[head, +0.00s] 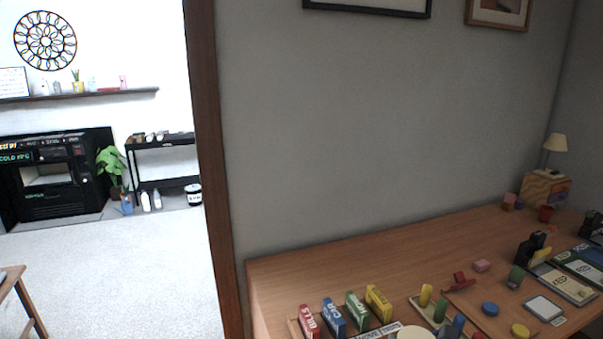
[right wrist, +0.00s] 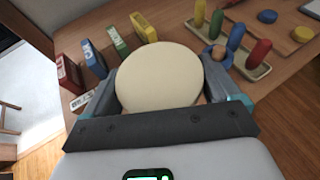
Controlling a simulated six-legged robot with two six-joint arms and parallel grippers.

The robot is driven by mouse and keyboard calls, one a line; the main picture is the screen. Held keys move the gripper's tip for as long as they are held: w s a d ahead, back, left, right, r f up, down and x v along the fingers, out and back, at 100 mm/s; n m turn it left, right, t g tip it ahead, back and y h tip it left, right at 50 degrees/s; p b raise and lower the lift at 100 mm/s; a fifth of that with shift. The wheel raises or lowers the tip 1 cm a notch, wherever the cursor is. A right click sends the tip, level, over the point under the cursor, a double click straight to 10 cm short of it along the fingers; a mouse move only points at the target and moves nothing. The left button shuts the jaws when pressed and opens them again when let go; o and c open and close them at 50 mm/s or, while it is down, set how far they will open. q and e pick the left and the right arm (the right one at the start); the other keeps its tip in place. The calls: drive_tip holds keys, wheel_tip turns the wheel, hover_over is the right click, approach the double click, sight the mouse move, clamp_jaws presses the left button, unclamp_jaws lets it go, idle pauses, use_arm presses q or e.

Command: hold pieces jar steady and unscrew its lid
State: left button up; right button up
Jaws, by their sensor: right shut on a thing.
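The pieces jar shows mostly as its round cream lid (right wrist: 160,75) in the right wrist view, seen from above. My right gripper (right wrist: 166,82) has one finger on each side of it and is shut on the jar. The lid hides most of the jar body, so I cannot tell whether the fingers press on the lid's rim or the body below. In the head view the lid (head: 415,332) is cut off by the bottom edge. My left gripper is not in view.
Coloured upright boxes, such as a yellow one (head: 378,304), stand left of the jar on the wooden table (head: 300,270). A peg tray (right wrist: 258,70) with coloured pegs is close on the right. Loose discs and booklets (head: 565,285) lie further right. A wall runs behind.

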drive_tip(key=f, duration=0.1)
drive_tip(key=s+a, duration=0.1)
drive_tip(key=f+n+y, duration=0.1)
drive_tip(key=shift+s+a+f+p, duration=0.25)
drive_tip(key=shift+s+f+p, duration=0.05)
drive_tip(key=shift+f+p, duration=0.1)
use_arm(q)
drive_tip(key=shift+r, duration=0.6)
use_arm(e)
drive_tip(key=a, duration=0.1)
drive_tip(key=a+r, duration=0.1)
drive_tip(key=a, duration=0.1)
drive_tip(key=shift+r, duration=0.2)
